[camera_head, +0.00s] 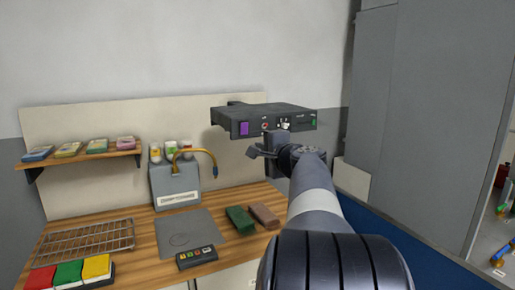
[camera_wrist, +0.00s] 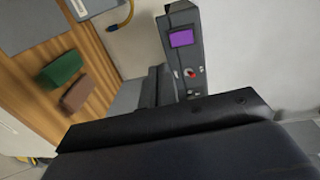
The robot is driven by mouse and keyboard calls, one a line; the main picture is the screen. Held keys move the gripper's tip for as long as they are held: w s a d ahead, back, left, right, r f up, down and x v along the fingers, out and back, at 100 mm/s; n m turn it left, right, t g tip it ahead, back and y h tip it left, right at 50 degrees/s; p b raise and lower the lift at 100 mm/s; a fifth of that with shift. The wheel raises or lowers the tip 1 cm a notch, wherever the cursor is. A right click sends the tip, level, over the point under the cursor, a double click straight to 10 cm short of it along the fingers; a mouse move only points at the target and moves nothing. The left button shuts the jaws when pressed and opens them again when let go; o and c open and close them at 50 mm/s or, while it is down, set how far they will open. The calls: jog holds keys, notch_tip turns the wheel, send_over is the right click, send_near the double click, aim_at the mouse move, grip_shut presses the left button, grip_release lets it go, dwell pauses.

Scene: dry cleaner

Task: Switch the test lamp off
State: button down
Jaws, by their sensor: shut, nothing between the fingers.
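A dark control box (camera_head: 265,121) is fixed on the wall panel above the bench. Its front has a purple square (camera_head: 244,128), a red control (camera_head: 265,126), a pale control (camera_head: 285,125) and a green part at the right end. Which of these is the test lamp or its switch I cannot tell. In the wrist view the box (camera_wrist: 183,62) runs down the picture, with the purple square and red control (camera_wrist: 191,73) showing; its lower end is hidden behind my gripper. My gripper (camera_head: 252,151) is shut and empty, just below the box's front; contact cannot be told.
Below is a wooden bench with a grey bottle unit (camera_head: 175,184) with a curved yellow hose, a wire rack (camera_head: 85,239), a green block (camera_head: 240,219) and a brown block (camera_head: 264,215). A shelf (camera_head: 80,155) is at left. A grey cabinet (camera_head: 415,110) stands right.

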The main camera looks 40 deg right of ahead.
jog(key=v, duration=0.3)
jog(key=f+b+v, duration=0.1)
jog(key=v, duration=0.1)
jog(key=shift+s+a+f, duration=0.1)
jog(key=shift+s+a, duration=0.05)
jog(key=shift+s, duration=0.25)
jog(key=shift+w, duration=0.1)
